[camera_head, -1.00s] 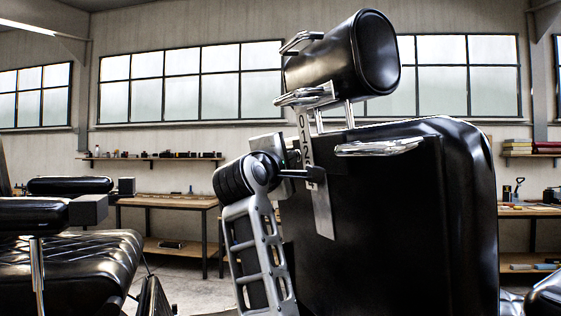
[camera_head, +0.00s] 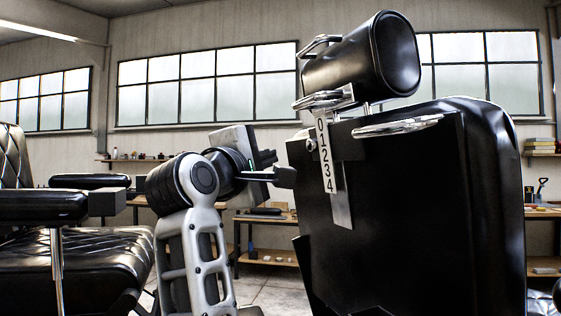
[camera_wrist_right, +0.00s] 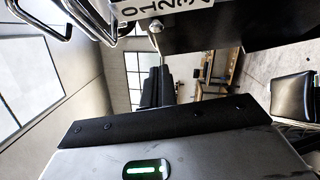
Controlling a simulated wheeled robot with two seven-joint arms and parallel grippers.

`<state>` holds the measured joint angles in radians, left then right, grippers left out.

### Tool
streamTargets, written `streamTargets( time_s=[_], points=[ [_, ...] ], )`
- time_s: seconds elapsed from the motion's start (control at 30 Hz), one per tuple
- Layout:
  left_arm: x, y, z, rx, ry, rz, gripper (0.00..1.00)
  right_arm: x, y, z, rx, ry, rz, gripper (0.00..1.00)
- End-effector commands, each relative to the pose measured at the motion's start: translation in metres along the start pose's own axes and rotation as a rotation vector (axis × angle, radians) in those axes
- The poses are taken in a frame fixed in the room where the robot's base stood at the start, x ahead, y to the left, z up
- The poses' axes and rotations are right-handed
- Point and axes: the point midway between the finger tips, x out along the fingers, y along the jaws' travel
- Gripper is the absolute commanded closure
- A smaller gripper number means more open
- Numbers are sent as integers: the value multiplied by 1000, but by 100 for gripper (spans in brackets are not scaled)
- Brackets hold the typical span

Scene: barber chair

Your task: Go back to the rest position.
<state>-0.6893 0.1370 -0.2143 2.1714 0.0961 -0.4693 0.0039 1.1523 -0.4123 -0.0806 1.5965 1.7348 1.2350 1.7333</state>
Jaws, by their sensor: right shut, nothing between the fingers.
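My right gripper (camera_head: 284,177) is shut and empty. The black barber chair back (camera_head: 430,210) fills the right side. A cylindrical headrest (camera_head: 355,60) sits above it on a metal post with a plate numbered 0 to 4 (camera_head: 326,155). In the right wrist view the shut fingers (camera_wrist_right: 158,87) point away from the camera, with the number plate (camera_wrist_right: 165,8) at the top. My left gripper is not in view.
Another quilted black chair (camera_head: 75,260) with an armrest (camera_head: 42,207) stands at the left. A wooden workbench (camera_head: 265,218) and a shelf are by the back wall, below windows (camera_head: 205,85). Some open floor shows between the chairs.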

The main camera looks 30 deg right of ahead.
Motion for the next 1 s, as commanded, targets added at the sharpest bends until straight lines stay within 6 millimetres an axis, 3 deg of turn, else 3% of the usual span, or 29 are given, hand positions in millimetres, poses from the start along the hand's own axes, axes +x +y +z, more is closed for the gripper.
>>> streamTargets(
  time_s=[0.2, 0.73, 0.87, 1.0],
  points=[
    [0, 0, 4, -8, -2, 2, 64, -15, 0, 0, -1, 0, 1, 100],
    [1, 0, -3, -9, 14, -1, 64, -14, -3, 0, -18, -5, 6, 100],
    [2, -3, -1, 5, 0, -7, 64, -5, -24, -1, -165, -54, 65, 100],
    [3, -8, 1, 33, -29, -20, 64, 1, -65, -4, -535, -149, 221, 100]
  ],
)
